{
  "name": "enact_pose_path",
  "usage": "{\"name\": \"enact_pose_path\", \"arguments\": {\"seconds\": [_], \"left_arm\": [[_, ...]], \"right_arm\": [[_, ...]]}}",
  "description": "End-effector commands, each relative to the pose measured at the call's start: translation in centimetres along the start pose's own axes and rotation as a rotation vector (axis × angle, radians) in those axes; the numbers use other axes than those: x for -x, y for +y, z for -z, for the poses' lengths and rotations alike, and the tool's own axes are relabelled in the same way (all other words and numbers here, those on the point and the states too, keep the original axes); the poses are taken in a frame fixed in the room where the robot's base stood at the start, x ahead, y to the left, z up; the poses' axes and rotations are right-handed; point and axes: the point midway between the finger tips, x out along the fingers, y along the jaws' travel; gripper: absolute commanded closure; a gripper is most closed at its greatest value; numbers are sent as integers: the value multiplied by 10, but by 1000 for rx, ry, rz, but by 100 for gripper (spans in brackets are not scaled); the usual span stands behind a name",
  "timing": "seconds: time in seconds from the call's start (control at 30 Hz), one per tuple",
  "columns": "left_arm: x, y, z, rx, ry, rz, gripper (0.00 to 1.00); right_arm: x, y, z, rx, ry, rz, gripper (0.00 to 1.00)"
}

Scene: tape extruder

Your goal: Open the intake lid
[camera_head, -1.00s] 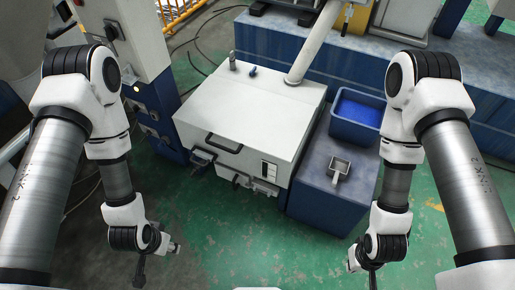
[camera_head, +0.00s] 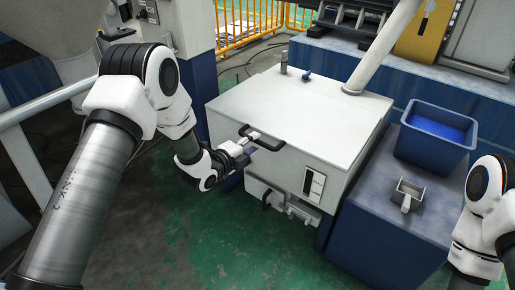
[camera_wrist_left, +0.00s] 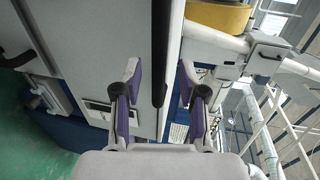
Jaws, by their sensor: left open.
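The intake lid (camera_head: 285,110) is the flat white top of the box-shaped machine in the head view, and it lies shut. A black bar handle (camera_head: 268,145) runs along its front edge. My left gripper (camera_head: 252,141) is at the handle's left part. In the left wrist view the dark handle (camera_wrist_left: 160,60) stands upright in the picture, between the two open fingers of the left gripper (camera_wrist_left: 160,82). I see gaps beside the handle, and no grip on it. My right gripper is out of view; only part of its arm shows at the right edge.
A blue cabinet (camera_head: 385,235) stands right of the machine, with a blue bin (camera_head: 403,148) and a small metal scoop (camera_head: 407,203) on top. A slanting white pipe (camera_head: 385,45) meets the lid's back right corner. Green floor (camera_head: 235,245) in front is clear.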

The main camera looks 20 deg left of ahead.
Motion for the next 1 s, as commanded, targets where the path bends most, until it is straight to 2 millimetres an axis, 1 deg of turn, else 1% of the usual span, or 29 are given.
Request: {"name": "enact_pose_path", "arguments": {"seconds": [0.03, 0.1, 0.2, 0.43, 0.47, 0.5, 0.57, 0.83, 0.97, 1.0], "left_arm": [[-10, 4, 1, -2, 2, 2, 59], [-20, 3, 0, -1, 1, 1, 59], [-29, 2, 0, 1, 0, 0, 59], [-30, 1, 0, 4, -1, -3, 59], [-30, 1, 0, 4, -1, -3, 66], [-30, 1, 0, 4, -1, -3, 80], [-30, 1, 0, 4, -1, -3, 100], [-29, -2, 0, 4, -1, -5, 100], [-27, -11, 0, 3, -1, -19, 100], [-26, -16, 0, 3, -1, -28, 100]], "right_arm": [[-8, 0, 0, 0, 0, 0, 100], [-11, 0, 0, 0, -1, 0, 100], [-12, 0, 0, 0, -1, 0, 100], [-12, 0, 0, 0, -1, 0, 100], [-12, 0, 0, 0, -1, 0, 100], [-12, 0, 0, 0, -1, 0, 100], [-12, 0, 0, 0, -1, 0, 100], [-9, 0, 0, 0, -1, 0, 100], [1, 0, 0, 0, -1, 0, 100], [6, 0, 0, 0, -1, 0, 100]]}}
